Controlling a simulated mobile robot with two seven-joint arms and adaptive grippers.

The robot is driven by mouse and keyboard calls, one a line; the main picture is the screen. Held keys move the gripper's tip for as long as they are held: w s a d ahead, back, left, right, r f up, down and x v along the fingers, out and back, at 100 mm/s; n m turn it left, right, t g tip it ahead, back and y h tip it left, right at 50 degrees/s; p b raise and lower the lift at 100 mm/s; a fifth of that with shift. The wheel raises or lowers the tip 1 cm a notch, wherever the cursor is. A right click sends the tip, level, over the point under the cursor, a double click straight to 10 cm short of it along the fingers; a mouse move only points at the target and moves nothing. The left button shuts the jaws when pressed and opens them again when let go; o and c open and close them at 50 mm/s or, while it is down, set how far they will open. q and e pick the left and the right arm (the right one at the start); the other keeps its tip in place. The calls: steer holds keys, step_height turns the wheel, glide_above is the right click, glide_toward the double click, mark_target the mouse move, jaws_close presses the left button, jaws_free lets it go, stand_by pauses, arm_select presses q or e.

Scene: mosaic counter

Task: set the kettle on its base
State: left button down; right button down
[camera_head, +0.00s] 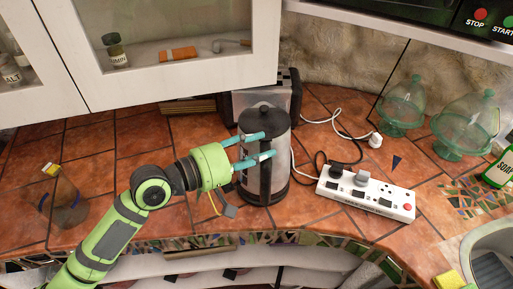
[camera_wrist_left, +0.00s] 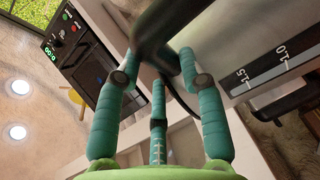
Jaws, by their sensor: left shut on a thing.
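The kettle (camera_head: 279,141) is a silver cylinder with a black lid and a long black handle. It stands upright at the middle of the tiled counter. Its silver side with a 1.0 and 1.5 gauge also shows in the left wrist view (camera_wrist_left: 222,40). My left gripper (camera_head: 267,147) comes in from the left, its teal fingers shut on the kettle's black handle (camera_wrist_left: 160,42). A black ring (camera_head: 263,196) shows at the kettle's foot. I cannot tell whether it is the separate base, or whether the kettle touches what is below. My right gripper is not in view.
A white power strip (camera_head: 366,199) with plugs and cords lies right of the kettle. A toaster-like box (camera_head: 294,91) stands close behind. A cabinet door (camera_head: 183,87) hangs above.

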arm_select(q)
steer(key=shift+f+b, duration=0.35)
steer(key=shift+b, duration=0.15)
stand_by(0.3)
steer(key=c, duration=1)
jaws_free()
steer(key=shift+c, duration=0.2)
steer(key=f+b+v, duration=0.1)
steer(key=b+v, duration=0.2)
steer(key=v, duration=0.8)
steer(key=shift+r+b, duration=0.15)
steer(key=shift+b, duration=0.25)
steer(key=shift+s, duration=0.1)
